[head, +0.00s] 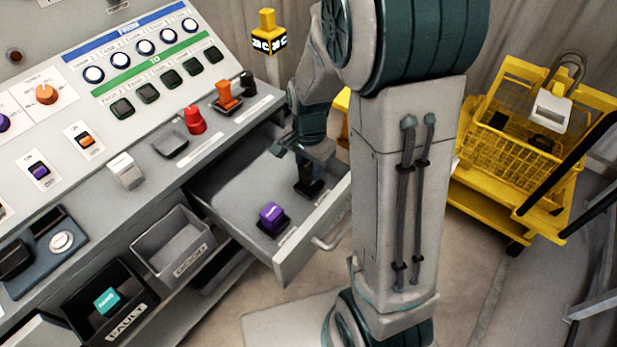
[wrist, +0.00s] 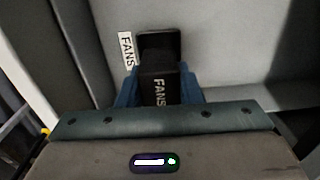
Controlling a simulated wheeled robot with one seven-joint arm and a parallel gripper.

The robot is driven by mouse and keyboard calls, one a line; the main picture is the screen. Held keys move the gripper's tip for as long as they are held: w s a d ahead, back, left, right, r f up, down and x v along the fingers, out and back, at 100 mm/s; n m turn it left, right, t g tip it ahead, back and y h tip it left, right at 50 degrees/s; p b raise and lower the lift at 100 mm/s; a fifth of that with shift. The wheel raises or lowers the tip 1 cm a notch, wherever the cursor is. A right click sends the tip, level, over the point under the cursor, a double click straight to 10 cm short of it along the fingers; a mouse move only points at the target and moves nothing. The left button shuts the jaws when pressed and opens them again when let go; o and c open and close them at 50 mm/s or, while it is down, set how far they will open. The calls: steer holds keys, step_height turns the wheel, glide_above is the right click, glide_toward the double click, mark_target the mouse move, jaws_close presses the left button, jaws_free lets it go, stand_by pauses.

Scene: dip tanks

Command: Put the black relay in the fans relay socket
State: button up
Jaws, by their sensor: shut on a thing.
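My gripper (head: 309,172) reaches down into the open grey drawer (head: 235,180). In the wrist view its blue fingers are shut on the black relay (wrist: 160,88), which has FANS printed on its face. The dark fans relay socket (wrist: 159,42) lies just beyond the relay, beside a white FANS label (wrist: 126,49). In the head view the dark socket (head: 312,191) shows under the fingers. The relay is at or just over the socket; I cannot tell whether it is seated, as the fingers hide the contact.
A purple relay (head: 271,215) stands in another socket nearer the drawer front. On the ledge are a red part (head: 195,121) and an orange part (head: 228,95). Below are the GOOD bin (head: 190,265) and the FAULT bin (head: 137,304) with a teal block (head: 107,301). A yellow cart (head: 530,140) stands right.

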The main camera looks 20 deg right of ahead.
mark_target(309, 176)
steer(key=shift+f+b, duration=0.35)
steer(key=shift+f, duration=1.35)
steer(key=shift+f, duration=0.15)
steer(key=o, duration=1)
